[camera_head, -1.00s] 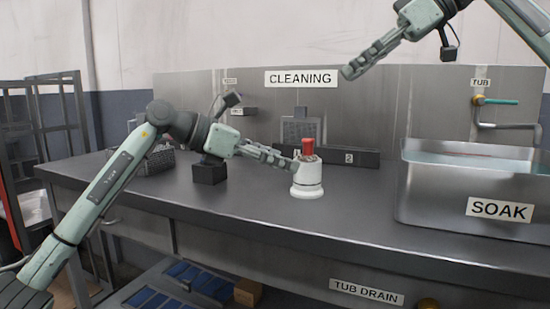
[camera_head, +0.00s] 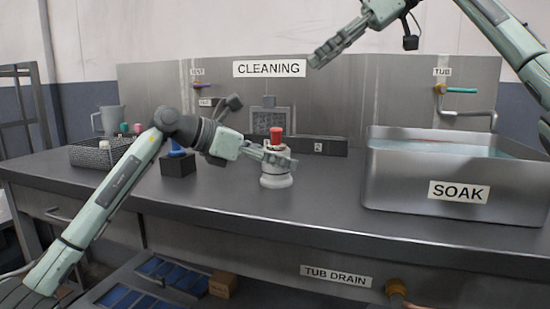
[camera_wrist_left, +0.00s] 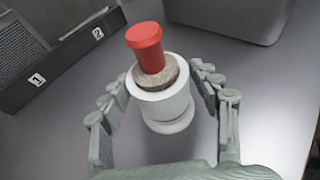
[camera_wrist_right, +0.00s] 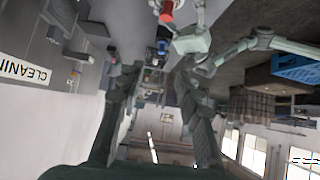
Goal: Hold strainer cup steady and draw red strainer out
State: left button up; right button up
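The red strainer (camera_head: 276,134) stands upright in the white strainer cup (camera_head: 276,181) on the grey counter. The left wrist view shows the red strainer top (camera_wrist_left: 147,45) rising from a brownish-grey insert in the white cup (camera_wrist_left: 165,105). My left gripper (camera_head: 278,156) is open, with one finger on each side of the cup. The right finger is close to the cup wall; I cannot tell whether either finger touches it. My right gripper (camera_head: 318,57) is open and empty, high above the counter. Its wrist view also shows the red strainer (camera_wrist_right: 166,14), at the top edge.
A metal SOAK tub (camera_head: 400,190) with liquid stands to the right. A black block (camera_head: 178,168) with a blue item and a wire basket (camera_head: 90,156) are to the left. A long black numbered holder (camera_head: 330,147) lies behind the cup. The counter in front is clear.

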pick_arm(q)
jog(key=c, duration=1)
jog(key=shift+o, duration=0.2)
pick_arm(e)
jog(key=shift+o, duration=1.2)
jog(key=s+a+f+n+g+h, duration=0.1)
jog(key=s+a+f+n+h, duration=0.1)
jog(key=s+a+f+n, duration=0.5)
jog(key=s+a+f+n+g+h, duration=0.1)
jog(key=s+a, duration=0.3)
jog(key=a, duration=0.6)
pick_arm(q)
jog(key=shift+a, duration=0.1)
pick_arm(e)
jog(key=m+t, duration=1.1)
jog(key=m, duration=0.6)
send_near(279, 133)
jog(key=x, duration=1.1)
jog(key=shift+w, duration=0.1)
